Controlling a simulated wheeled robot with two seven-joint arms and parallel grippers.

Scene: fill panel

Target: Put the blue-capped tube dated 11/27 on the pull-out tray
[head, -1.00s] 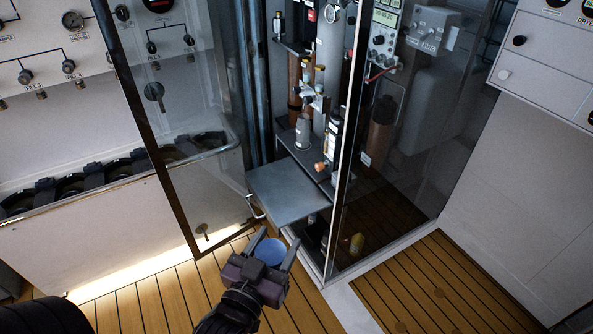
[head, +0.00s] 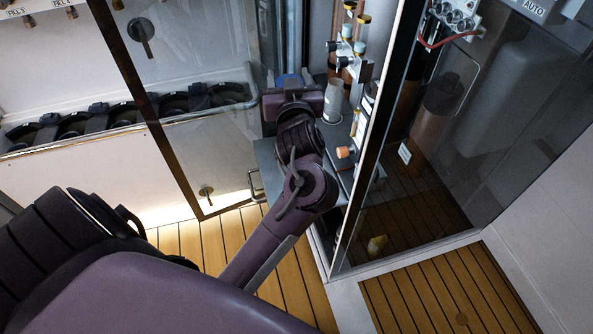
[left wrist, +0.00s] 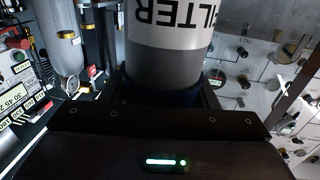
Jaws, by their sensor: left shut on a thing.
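My left gripper (head: 291,88) reaches into the open cabinet, above the back of the pull-out tray. In the left wrist view the gripper (left wrist: 164,94) is shut on the blue-capped tube (left wrist: 170,35), around its dark blue end. The tube has a white label reading FILTER, upside down in that view, and a grey band. No date shows. In the head view only a bit of blue (head: 288,79) shows past the gripper. The grey pull-out tray (head: 266,156) is partly hidden by my arm; I cannot tell whether the tube touches it. My right gripper is not in view.
The glass door (head: 200,120) stands open left of my arm, and a dark-framed glass panel (head: 375,140) is close on the right. A grey bottle (head: 333,102) and an orange-capped item (head: 346,152) stand right of the gripper.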

